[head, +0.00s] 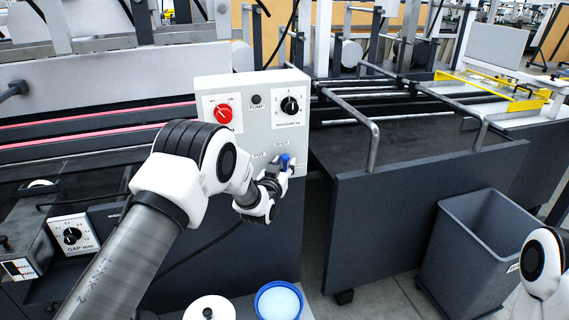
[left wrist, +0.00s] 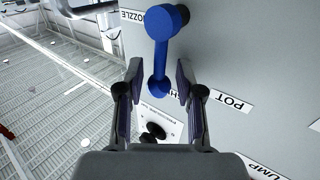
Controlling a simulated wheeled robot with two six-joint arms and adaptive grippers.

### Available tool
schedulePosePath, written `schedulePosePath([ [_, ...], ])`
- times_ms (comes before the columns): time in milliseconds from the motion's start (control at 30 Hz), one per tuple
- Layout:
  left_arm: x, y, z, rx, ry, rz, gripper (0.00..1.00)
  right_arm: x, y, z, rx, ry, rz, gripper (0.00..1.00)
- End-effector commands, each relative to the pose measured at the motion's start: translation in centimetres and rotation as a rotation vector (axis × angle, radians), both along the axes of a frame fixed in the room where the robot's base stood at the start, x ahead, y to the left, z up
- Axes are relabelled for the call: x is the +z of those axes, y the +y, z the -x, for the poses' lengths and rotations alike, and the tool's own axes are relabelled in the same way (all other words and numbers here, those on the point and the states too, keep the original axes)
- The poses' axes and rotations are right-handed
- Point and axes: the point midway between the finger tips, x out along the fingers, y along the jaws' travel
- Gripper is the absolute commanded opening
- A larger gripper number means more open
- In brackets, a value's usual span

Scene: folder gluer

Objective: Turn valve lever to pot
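The blue valve lever (head: 285,161) is on the front of the light grey control panel (head: 240,88), and in the left wrist view (left wrist: 161,55) it runs from its round pivot to a knob end. My left gripper (head: 274,174) is at the lever, and its fingers stand open on either side of the lever's knob end, with gaps visible. The lever points at a label that it partly hides, not at the POT label (left wrist: 231,103), which lies to one side. A NOZZLE label (left wrist: 145,17) is near the pivot. My right gripper is out of view.
Above the lever are a red switch (head: 223,113) and a black dial (head: 290,105). A white-lidded pot (head: 209,309) and a blue-rimmed container (head: 279,302) stand below. A grey bin (head: 480,245) is at the right. A metal rail (head: 374,145) juts out right of the panel.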

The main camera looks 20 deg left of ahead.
Motion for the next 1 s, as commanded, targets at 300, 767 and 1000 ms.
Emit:
schedulePosePath([
  [300,-0.05,-0.01,-0.02,0.0,0.001,0.0,0.0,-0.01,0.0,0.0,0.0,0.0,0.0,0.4],
  [767,-0.08,0.04,0.01,0.0,-0.001,0.004,0.0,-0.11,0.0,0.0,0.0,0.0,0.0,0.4],
  [1000,-0.12,0.09,0.04,0.001,-0.006,0.012,0.0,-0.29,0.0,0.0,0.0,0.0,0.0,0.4],
])
